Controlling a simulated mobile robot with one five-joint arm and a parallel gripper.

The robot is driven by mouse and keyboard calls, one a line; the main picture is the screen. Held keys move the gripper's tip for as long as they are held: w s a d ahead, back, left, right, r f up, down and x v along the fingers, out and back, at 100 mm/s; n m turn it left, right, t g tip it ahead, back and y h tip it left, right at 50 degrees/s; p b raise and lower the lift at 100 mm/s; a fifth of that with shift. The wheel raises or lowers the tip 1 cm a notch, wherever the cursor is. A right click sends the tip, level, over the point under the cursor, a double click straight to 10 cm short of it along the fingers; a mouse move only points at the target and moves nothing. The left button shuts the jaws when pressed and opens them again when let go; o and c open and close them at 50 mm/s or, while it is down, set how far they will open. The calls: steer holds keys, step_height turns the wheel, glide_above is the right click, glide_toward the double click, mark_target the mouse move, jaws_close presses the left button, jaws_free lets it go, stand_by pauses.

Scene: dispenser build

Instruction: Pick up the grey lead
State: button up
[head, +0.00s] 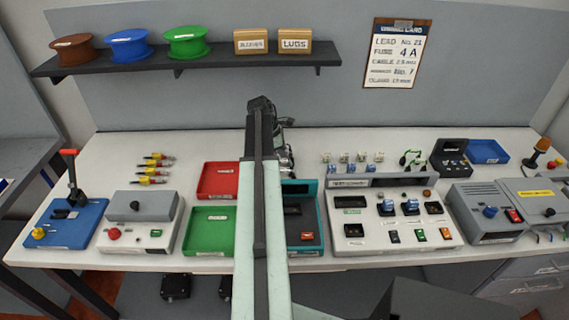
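I cannot make out a grey lead in the head view. My arm reaches out over the middle of the bench. My gripper (284,155) is at its far end, mostly hidden behind the arm, near the back of the bench. Its fingers are too small and covered to show whether they are open or hold anything.
A red tray (217,180) and a green tray (209,231) lie left of my arm, a teal tray (315,243) just right. A test unit (391,239) and grey machines (487,212) fill the right. A shelf (140,67) with spools and boxes hangs above.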

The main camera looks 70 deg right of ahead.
jaws_close()
